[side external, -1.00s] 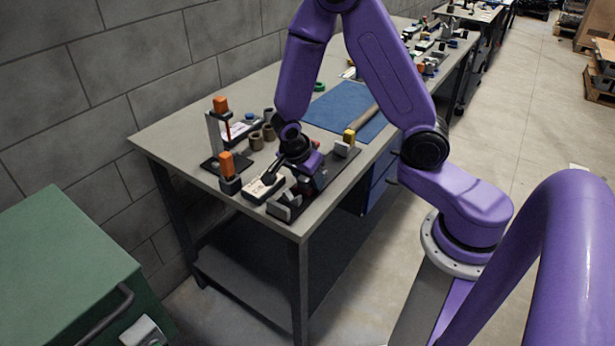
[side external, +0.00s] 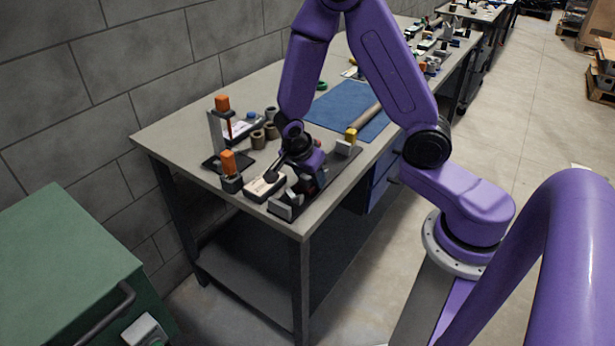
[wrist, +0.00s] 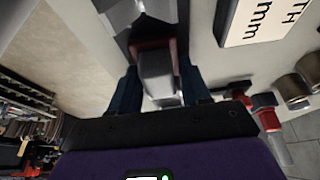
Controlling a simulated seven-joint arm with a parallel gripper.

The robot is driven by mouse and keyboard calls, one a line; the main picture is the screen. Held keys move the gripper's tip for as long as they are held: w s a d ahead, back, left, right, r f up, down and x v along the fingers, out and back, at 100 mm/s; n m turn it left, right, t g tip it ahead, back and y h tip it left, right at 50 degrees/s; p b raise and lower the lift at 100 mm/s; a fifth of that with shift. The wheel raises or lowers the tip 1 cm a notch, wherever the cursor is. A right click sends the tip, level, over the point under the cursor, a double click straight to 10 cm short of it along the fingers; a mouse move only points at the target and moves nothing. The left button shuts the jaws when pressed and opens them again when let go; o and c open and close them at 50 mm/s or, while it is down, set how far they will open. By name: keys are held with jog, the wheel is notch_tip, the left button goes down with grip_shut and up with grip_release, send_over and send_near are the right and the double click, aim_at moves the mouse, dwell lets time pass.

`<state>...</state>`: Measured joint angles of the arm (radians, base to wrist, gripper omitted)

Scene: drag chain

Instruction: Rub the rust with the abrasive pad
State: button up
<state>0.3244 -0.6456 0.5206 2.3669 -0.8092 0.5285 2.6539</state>
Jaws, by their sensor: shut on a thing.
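My gripper (side external: 291,174) points down over the near end of the workbench. In the wrist view its two dark fingers (wrist: 160,80) are shut on the sides of a grey block with a dark red layer at its far side, which looks like the abrasive pad (wrist: 152,44). A bright metal piece (wrist: 121,14) lies just beyond the pad; I cannot tell whether they touch. In the side view the gripper is over a dark base plate (side external: 343,172) with metal parts on it, and hides part of them. I cannot make out a rust patch in either view.
A white-labelled box (side external: 264,187) lies close beside the gripper, also in the wrist view (wrist: 262,20). Orange-topped stands (side external: 229,163) and brown cylinders (side external: 258,139) are to the left. A yellow-ended tool (side external: 351,135) and a blue mat (side external: 345,108) lie behind.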

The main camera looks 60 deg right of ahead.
jog(key=shift+d, duration=0.4)
jog(key=shift+a+r, duration=0.15)
jog(key=shift+r, duration=3.85)
